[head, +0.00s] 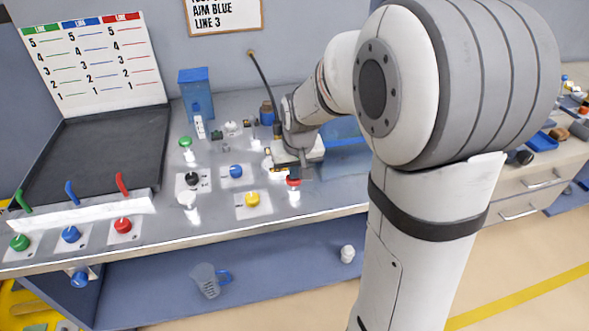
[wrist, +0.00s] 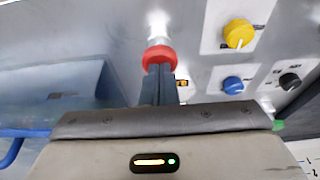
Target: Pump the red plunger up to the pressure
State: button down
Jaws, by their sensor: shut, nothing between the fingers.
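The red plunger (head: 293,182) stands on the bench top near its front edge, a red cap on a pale shaft. It also shows in the wrist view (wrist: 158,56), right at the tips of my gripper fingers. My gripper (wrist: 160,72) is shut with nothing between its fingers. In the head view my gripper (head: 291,172) points down directly over the red cap. The fingertips overlap the cap in the picture; I cannot tell if they press on it. A pressure gauge cannot be made out; my arm hides part of the bench.
A yellow knob (head: 252,199), a blue knob (head: 236,171) and a black knob (head: 192,180) sit left of the plunger. A green-capped plunger (head: 185,143) stands further back. A blue bin (head: 345,160) is behind my arm. A wall sign (head: 222,14) reads "AIM BLUE LINE 3".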

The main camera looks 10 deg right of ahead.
notch_tip(320, 180, down, 2)
jog(key=shift+s+f+b, duration=0.1)
jog(key=shift+f+b, duration=0.15)
jog(key=shift+b, duration=0.5)
notch_tip(320, 180, up, 6)
jog(key=p, duration=0.4)
jog(key=shift+f, duration=0.25)
jog(key=b+v, duration=0.1)
jog(key=v, duration=0.8)
dwell(0.4)
notch_tip(320, 180, up, 3)
jog(key=p, duration=0.9)
jog(key=shift+f+p, duration=0.1)
jog(key=shift+p, duration=0.3)
